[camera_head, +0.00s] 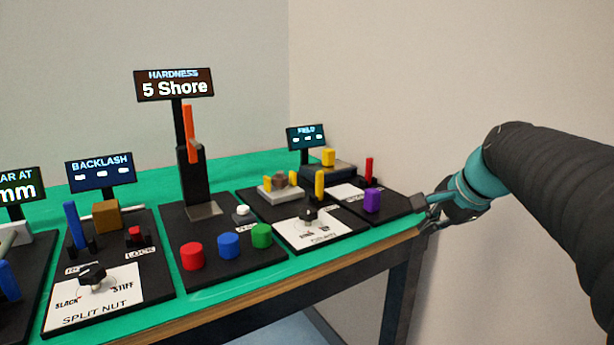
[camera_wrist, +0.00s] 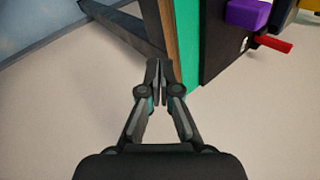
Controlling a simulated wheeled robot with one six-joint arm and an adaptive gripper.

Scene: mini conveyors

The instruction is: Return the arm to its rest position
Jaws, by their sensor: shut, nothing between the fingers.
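My arm comes in from the right in the head view, and my gripper (camera_head: 422,203) is at the right end of the green-topped table (camera_head: 230,297). In the wrist view my gripper (camera_wrist: 157,75) is shut, its fingertips together with nothing between them. The fingertips appear close to the table's edge; I cannot tell whether they touch it. A purple block (camera_head: 371,200) on the rightmost black panel is the nearest object to my gripper in the head view. It also shows in the wrist view (camera_wrist: 247,13).
Black panels with knobs, levers and small displays line the table. A tall stand (camera_head: 192,175) carries the "5 Shore" display (camera_head: 175,86). A red lever (camera_head: 368,170) stands near the purple block. A table leg (camera_head: 393,300) is below my gripper. The wall is behind.

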